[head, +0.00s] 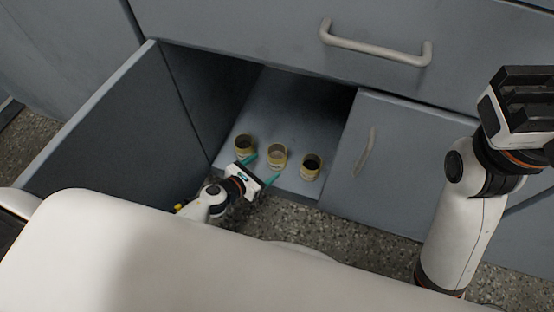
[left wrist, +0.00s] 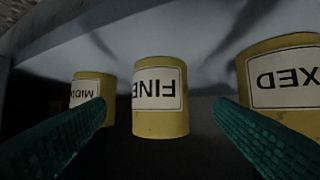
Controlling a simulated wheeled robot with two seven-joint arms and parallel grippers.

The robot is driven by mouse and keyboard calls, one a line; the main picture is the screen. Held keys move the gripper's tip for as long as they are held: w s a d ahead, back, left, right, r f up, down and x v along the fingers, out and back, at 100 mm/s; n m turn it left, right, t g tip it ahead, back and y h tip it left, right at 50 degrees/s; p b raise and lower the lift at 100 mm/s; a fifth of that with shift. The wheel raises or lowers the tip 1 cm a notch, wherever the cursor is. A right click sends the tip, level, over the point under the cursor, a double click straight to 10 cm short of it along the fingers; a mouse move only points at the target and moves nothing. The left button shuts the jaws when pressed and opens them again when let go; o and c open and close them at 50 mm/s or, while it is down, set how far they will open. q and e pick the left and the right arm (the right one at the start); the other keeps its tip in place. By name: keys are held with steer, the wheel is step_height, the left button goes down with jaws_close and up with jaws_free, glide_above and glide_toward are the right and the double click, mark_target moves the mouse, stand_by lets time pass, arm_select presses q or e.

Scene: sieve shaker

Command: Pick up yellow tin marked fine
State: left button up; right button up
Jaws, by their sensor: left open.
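Three yellow tins stand in a row on the floor of the open cabinet compartment. The yellow tin marked FINE (left wrist: 160,122) is in the middle of the left wrist view, its label upside down there. It is the middle tin (head: 277,157) in the head view, where labels are too small to read. My left gripper (head: 262,169) is open in front of it. In the left wrist view the teal fingers stand either side of the tin with gaps between, and nothing is held. My right gripper (head: 525,100) is raised at the right, away from the tins; its jaw state is unclear.
A tin marked MIXED (left wrist: 285,75) and one whose label starts MIDD (left wrist: 90,88) flank it closely. The open door (head: 110,130) stands left of the compartment. A closed door (head: 385,150) is to the right, a drawer handle (head: 375,45) above.

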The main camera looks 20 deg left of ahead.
mark_target(272, 162)
arm_select(q)
steer(key=b+x, duration=0.2)
steer(key=x, duration=0.5)
steer(key=shift+w+d, duration=0.1)
steer(key=shift+w, duration=0.05)
steer(key=c, duration=1.1)
